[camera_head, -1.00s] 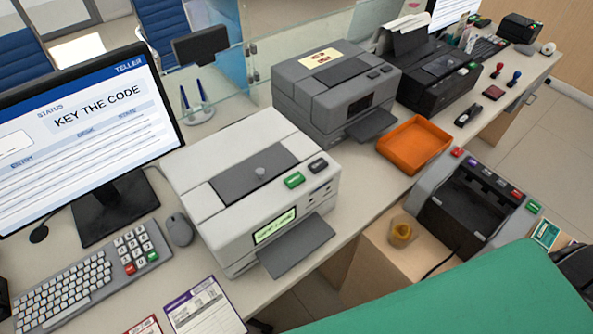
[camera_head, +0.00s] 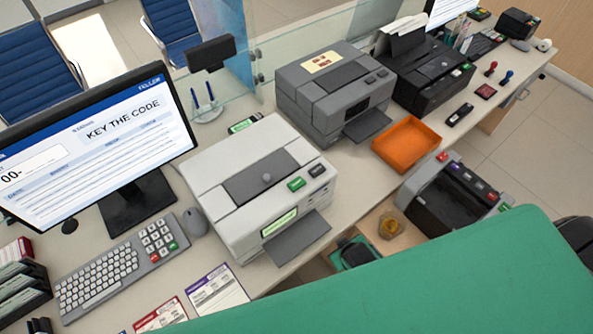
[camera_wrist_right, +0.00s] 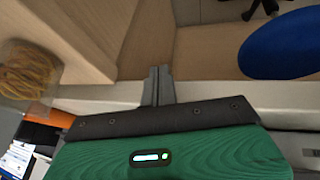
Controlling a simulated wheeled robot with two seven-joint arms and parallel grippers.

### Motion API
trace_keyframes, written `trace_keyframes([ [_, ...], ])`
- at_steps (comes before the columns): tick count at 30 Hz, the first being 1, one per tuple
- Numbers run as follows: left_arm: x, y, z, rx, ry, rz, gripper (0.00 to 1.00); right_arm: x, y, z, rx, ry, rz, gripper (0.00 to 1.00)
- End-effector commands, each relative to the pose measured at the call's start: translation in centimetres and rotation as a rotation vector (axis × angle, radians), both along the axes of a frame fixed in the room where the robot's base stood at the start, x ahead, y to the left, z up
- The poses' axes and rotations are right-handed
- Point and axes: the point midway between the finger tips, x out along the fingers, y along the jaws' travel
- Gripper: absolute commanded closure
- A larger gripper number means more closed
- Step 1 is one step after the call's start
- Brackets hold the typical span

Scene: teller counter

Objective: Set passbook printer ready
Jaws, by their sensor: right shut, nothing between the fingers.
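A light grey printer (camera_head: 225,215) stands on the counter in the head view. It has a lit green display (camera_head: 279,222), a green button (camera_head: 297,184), a dark button (camera_head: 318,170) and a dark tray (camera_head: 298,237) in front. A darker grey printer (camera_head: 301,94) stands behind it. The monitor (camera_head: 95,135) reads "KEY THE CODE", with "00-" in a box. The grey keyboard (camera_head: 105,271) with a number pad (camera_head: 159,242) lies below. In the right wrist view my right gripper (camera_wrist_right: 158,72) is shut and empty near a pale edge. My left gripper is out of view.
A red booklet (camera_head: 160,318) and a purple-edged one (camera_head: 217,290) lie at the front edge. An orange tray (camera_head: 407,143), a cup of rubber bands (camera_head: 391,224) and a dark grey machine (camera_head: 452,197) stand rightward. A blue round seat (camera_wrist_right: 285,45) shows in the wrist view.

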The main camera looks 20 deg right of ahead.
Motion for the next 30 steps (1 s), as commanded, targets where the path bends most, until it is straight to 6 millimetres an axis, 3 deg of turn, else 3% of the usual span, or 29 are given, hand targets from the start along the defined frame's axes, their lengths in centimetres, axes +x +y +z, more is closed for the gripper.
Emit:
trace_keyframes([
  [1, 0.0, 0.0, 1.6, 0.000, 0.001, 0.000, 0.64, 0.8, -0.1, 4.3, -0.008, -0.034, -0.001, 1.00],
  [3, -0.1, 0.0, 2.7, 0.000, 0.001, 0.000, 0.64, 1.8, -0.2, 9.0, -0.022, -0.076, -0.005, 1.00],
  [8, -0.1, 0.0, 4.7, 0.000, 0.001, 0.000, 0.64, 4.4, -0.9, 19.8, -0.084, -0.238, -0.001, 1.00],
  [13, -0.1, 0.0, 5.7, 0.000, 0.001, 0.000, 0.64, 9.6, -1.2, 30.2, -0.226, -0.570, 0.089, 1.00],
  [16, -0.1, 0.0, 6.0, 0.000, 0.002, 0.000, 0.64, 12.7, 0.0, 36.3, -0.335, -0.819, 0.214, 1.00],
  [18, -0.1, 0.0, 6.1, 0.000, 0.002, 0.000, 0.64, 14.3, 1.9, 40.3, -0.417, -0.998, 0.343, 1.00],
  [21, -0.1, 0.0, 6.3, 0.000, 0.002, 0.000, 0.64, 15.3, 5.4, 44.6, -0.528, -1.213, 0.564, 1.00],
  [24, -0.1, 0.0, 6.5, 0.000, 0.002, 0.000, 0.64, 15.0, 9.4, 47.2, -0.638, -1.376, 0.826, 1.00],
  [27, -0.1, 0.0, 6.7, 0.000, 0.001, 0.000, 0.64, 14.1, 13.1, 47.7, -0.744, -1.475, 1.127, 1.00],
  [30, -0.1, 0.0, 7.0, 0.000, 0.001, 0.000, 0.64, 13.0, 15.6, 46.2, -0.856, -1.492, 1.452, 1.00],
])
